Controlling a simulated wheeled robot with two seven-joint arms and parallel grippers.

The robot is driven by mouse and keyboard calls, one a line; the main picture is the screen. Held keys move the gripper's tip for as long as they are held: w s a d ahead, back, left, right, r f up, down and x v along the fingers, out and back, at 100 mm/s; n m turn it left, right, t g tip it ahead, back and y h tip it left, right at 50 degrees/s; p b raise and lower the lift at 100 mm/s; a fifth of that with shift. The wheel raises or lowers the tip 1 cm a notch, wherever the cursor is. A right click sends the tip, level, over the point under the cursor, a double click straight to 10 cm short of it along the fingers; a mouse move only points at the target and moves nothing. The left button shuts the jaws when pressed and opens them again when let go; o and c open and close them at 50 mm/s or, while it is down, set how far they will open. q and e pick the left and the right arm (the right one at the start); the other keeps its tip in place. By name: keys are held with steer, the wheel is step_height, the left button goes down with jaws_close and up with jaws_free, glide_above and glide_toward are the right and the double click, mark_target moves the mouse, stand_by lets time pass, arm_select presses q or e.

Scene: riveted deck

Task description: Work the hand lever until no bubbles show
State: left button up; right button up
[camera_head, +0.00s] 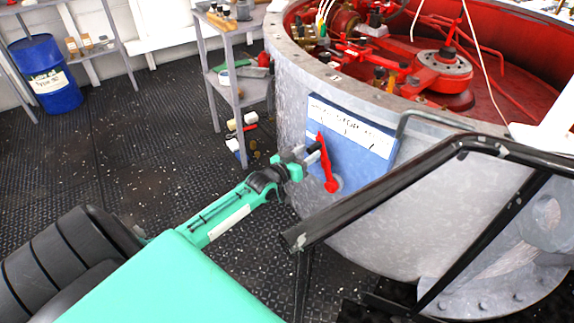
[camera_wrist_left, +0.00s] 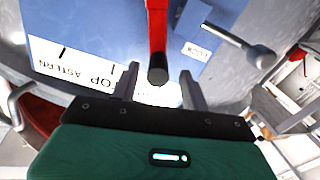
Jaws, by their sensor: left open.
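The red hand lever (camera_head: 327,165) stands nearly upright in front of a blue panel (camera_head: 378,150) on the side of the large grey round housing. My left gripper (camera_head: 312,153) is open at the lever's upper part. In the left wrist view the red lever (camera_wrist_left: 157,28) comes down from the top edge, and its dark end lies between the two open fingertips (camera_wrist_left: 162,84), with a gap on each side. The panel's white label shows "STOP" and "ASTERN" partly, upside down. I can make out no bubbles or sight glass. My right gripper is not in view.
A grey rod with a rounded end (camera_wrist_left: 238,42) sits beside the lever in the wrist view. A black handrail (camera_head: 400,185) crosses the near right. A shelf (camera_head: 240,88) with bottles stands left of the housing, a blue drum (camera_head: 60,95) further left. The dark floor between is mostly clear.

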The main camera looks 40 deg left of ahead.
arm_select(q)
steer(key=s+a+p, duration=0.1)
steer(key=s, duration=0.8)
steer(key=shift+s, duration=0.4)
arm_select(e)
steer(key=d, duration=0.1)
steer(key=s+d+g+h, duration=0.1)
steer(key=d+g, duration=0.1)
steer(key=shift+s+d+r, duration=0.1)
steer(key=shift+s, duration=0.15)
arm_select(q)
steer(key=shift+a, duration=0.1)
